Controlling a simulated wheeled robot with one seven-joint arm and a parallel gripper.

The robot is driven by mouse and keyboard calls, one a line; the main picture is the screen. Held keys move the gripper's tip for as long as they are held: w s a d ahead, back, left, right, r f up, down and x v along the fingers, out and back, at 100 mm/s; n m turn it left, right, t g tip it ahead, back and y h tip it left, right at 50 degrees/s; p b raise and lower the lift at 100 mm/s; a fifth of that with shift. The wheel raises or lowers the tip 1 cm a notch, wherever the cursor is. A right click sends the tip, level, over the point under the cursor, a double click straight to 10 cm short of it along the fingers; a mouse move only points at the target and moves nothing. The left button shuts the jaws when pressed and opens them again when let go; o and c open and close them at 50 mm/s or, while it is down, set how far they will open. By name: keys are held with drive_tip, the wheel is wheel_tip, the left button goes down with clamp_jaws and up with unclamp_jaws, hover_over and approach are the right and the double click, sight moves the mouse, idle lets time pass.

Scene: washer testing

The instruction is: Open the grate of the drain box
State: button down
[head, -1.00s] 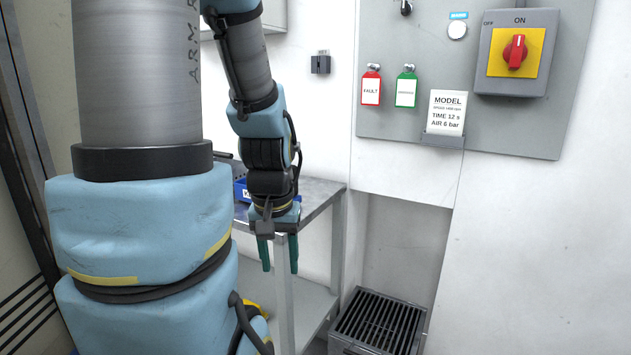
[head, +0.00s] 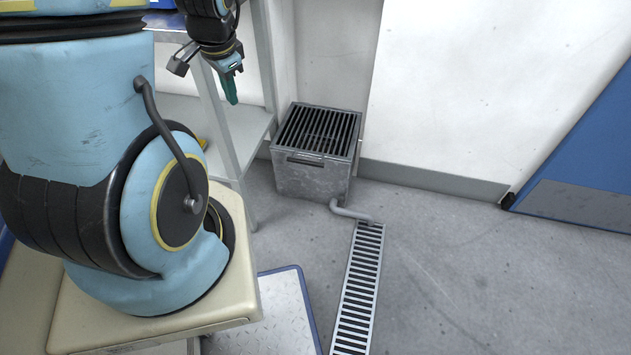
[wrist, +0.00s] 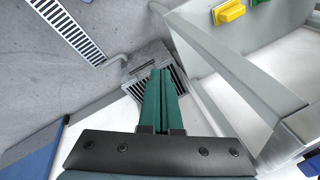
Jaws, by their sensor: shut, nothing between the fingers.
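The drain box (head: 312,182) is a grey metal box on the floor against the wall. Its black slatted grate (head: 318,130) lies flat and closed on top. A dark handle (head: 305,161) shows at the front edge below the grate. My gripper (head: 233,101) hangs above and to the left of the box, apart from it, with its green fingers shut and empty. In the wrist view the shut green fingers (wrist: 163,72) point towards the box and cover the middle of the grate (wrist: 136,90).
A metal table (head: 206,100) with a lower shelf stands left of the box, close to my gripper. A pipe (head: 352,212) runs from the box to a floor drain channel (head: 358,290). The floor right of the box is clear. A blue panel (head: 585,150) is at far right.

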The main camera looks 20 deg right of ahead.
drive_tip(key=w+d+f+m+t+h+b, duration=0.1)
drive_tip(key=w+d+f+m+b, duration=0.1)
drive_tip(key=d+f+m+b, duration=0.65)
drive_tip(key=w+d+f+m+t+h+b, duration=0.1)
drive_tip(key=d+f+m+b, duration=0.3)
drive_tip(key=f+m+b, duration=1)
drive_tip(key=w+d+f+m+t+h+b, duration=0.15)
drive_tip(key=d+f+m, duration=0.5)
drive_tip(key=f, duration=1.05)
drive_tip(key=a+b+x, duration=0.1)
drive_tip(key=b+x, duration=0.4)
drive_tip(key=x, duration=0.5)
drive_tip(key=shift+m+g, duration=0.35)
drive_tip(key=shift+m, duration=0.05)
drive_tip(key=shift+w+d+r, duration=0.1)
drive_tip(key=shift+w+r, duration=0.05)
drive_tip(key=shift+r, duration=0.5)
drive_tip(key=shift+w+d+r, duration=0.1)
drive_tip(key=shift+w+r, duration=0.1)
drive_tip(key=shift+r, duration=0.45)
drive_tip(key=shift+w+d+r, duration=0.15)
drive_tip(key=shift+r, duration=0.5)
